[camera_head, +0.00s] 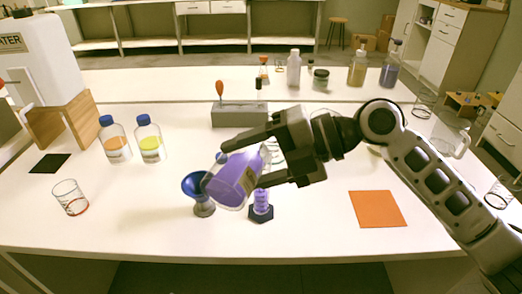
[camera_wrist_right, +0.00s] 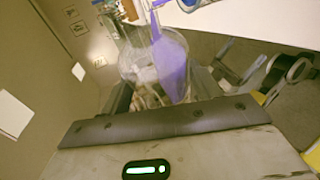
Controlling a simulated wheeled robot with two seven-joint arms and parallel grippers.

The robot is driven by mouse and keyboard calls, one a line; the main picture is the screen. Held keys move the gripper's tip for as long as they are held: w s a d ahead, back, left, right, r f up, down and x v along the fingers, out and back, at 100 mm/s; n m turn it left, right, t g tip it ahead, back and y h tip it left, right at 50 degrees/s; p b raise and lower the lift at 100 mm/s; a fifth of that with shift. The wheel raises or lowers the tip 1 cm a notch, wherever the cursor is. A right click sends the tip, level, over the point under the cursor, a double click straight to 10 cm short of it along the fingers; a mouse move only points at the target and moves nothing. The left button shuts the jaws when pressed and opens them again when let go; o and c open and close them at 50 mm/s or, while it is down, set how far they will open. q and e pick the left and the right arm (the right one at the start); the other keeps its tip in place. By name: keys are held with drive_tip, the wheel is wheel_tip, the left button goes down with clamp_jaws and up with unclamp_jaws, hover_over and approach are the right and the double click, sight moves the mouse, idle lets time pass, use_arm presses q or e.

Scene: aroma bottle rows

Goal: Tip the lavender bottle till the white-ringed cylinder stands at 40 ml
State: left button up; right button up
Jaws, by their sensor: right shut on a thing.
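My right gripper (camera_head: 250,165) is shut on the lavender bottle (camera_head: 232,180), a clear vessel with purple liquid. The bottle is strongly tilted, its lower end at the left, beside a blue funnel (camera_head: 195,184). In the right wrist view the bottle (camera_wrist_right: 172,65) shows between the fingers, with purple liquid along one side. A cylinder (camera_head: 262,206) with purple contents stands on a dark foot just right of and below the bottle. The bottle and gripper hide its upper part; its ring and level cannot be read. My left gripper is not in view.
Two blue-capped bottles, orange (camera_head: 116,145) and yellow (camera_head: 149,144), stand at the left near an empty beaker (camera_head: 70,197). A grey block (camera_head: 238,117) stands behind the gripper. An orange mat (camera_head: 378,209) lies at the right. The front middle of the table is clear.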

drive_tip(key=shift+b, duration=0.3)
idle(0.7)
drive_tip(key=shift+s+f+b, duration=0.1)
drive_tip(key=shift+f+b, duration=0.15)
drive_tip(key=shift+b, duration=0.45)
drive_tip(key=shift+s+f+n+t+h+b, duration=0.2)
drive_tip(key=shift+n+t+h+b, duration=0.2)
drive_tip(key=shift+n+t+b, duration=0.35)
drive_tip(key=shift+a, duration=0.1)
drive_tip(key=shift+r, duration=0.1)
